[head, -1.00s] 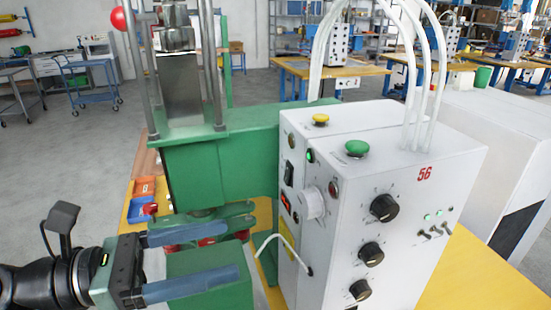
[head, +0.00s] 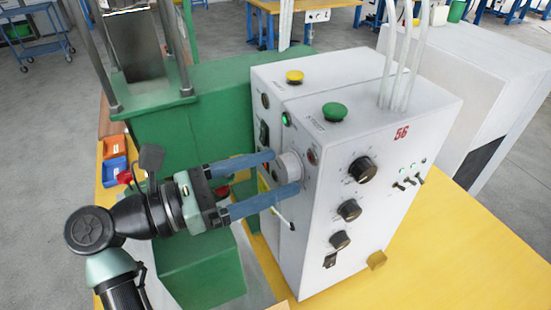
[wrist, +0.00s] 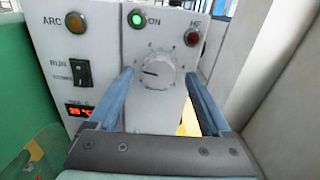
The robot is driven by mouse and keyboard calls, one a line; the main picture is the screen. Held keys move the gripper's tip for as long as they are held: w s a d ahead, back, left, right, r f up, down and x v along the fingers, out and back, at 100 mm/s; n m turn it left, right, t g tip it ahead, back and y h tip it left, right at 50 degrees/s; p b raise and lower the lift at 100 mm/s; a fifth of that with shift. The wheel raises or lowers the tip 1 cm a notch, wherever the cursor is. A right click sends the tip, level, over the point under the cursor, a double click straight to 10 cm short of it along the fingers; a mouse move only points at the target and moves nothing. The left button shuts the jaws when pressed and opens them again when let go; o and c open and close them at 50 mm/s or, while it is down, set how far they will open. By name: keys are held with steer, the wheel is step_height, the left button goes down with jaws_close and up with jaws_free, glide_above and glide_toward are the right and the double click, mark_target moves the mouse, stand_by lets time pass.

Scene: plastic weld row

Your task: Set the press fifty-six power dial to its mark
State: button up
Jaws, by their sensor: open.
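The press fifty-six cabinet (head: 375,130) is a white box with a red 56 on its side. Its white power dial (wrist: 154,74) faces my wrist camera; the dark pointer line on it points left and slightly up. In the head view the dial (head: 289,166) shows between my fingers. My gripper (head: 287,173) is open, with one blue finger on each side of the dial. In the wrist view my gripper (wrist: 160,95) has a gap between each finger and the dial. Contact cannot be made out, and the scale is too small to read.
The dial's panel has an amber ARC lamp (wrist: 75,22), a green ON lamp (wrist: 136,19), a red HF lamp (wrist: 192,36), a RUN switch (wrist: 81,72) and a red display (wrist: 78,110). The green press frame (head: 205,110) stands left. Black knobs (head: 362,169) are on the side face.

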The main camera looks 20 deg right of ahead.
steer(key=shift+w+d, duration=0.1)
steer(key=shift+d, duration=0.6)
jaws_close()
